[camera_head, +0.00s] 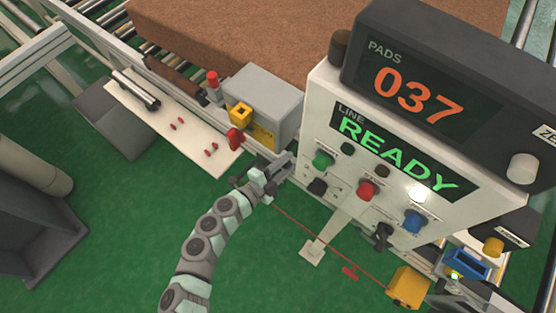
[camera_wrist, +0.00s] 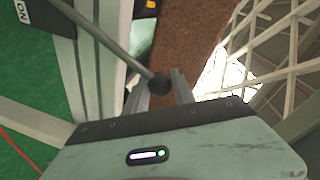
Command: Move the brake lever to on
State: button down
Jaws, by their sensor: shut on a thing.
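The brake lever (camera_wrist: 112,42) shows in the wrist view as a grey rod running from the upper left to a black ball knob (camera_wrist: 158,84). My gripper (camera_wrist: 160,90) is shut on this knob, with one finger on each side of it. In the head view my gripper (camera_head: 278,172) is beside the white control panel, below the grey box. There the gripper hides the lever, and I cannot make it out. A dark plate with white letters (camera_wrist: 28,12), seemingly "ON", is cut off at the wrist view's upper left corner.
The control panel (camera_head: 312,120) reads READY and has several knobs, close right of my gripper. A grey box (camera_head: 268,98) with a yellow part and a red knob (camera_head: 235,138) stand above it. A red cord (camera_head: 325,238) runs below.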

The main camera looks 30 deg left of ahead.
jog(key=shift+f, duration=0.15)
jog(key=c, duration=1.1)
grip_release()
jog(key=shift+d, duration=0.1)
jog(key=shift+o, duration=0.2)
jog(key=v, duration=1.1)
jog(key=shift+p, duration=0.4)
jog(key=shift+w, duration=0.1)
